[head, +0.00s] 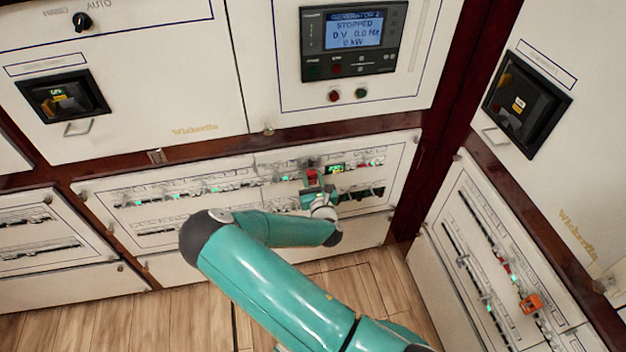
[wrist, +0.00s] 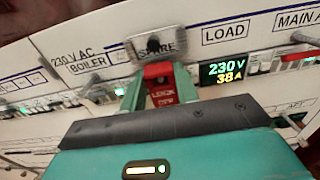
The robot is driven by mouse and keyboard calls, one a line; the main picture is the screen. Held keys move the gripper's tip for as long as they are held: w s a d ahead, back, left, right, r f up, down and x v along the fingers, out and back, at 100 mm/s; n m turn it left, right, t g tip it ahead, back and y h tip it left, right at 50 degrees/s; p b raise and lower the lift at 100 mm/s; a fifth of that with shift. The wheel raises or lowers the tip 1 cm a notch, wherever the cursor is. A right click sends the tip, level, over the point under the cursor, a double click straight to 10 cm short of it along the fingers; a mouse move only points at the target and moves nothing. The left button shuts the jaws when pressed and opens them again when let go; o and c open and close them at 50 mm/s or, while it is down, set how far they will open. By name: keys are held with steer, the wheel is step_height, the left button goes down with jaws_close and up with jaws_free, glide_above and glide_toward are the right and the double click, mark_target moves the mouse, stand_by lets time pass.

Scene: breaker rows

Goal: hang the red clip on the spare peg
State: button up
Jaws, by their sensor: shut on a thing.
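The red clip (wrist: 161,91), with white "LOCK OFF" lettering, is between the two green fingers of my gripper (wrist: 159,84) in the wrist view. The gripper is shut on it. Just above the clip is a grey plate at the "SPARE" label, with the dark spare peg (wrist: 153,45) on it. The clip's top edge is close below the plate; I cannot tell whether clip and peg touch. In the head view the red clip (head: 311,176) shows small at my gripper (head: 314,190), in front of the lower breaker panel. The peg is not clear there.
A lit green meter (wrist: 228,71) reading 230 V and 38 A is right of the clip. Breaker rows (head: 180,190) run along the panel. An orange device (head: 531,303) sits on the right-hand panel (head: 470,265). The wooden floor (head: 160,320) is clear.

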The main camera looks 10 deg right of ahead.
steer(key=shift+w, duration=0.5)
steer(key=o, duration=1)
steer(key=shift+o, duration=0.2)
steer(key=s, duration=1.4)
steer(key=shift+w+r, duration=0.1)
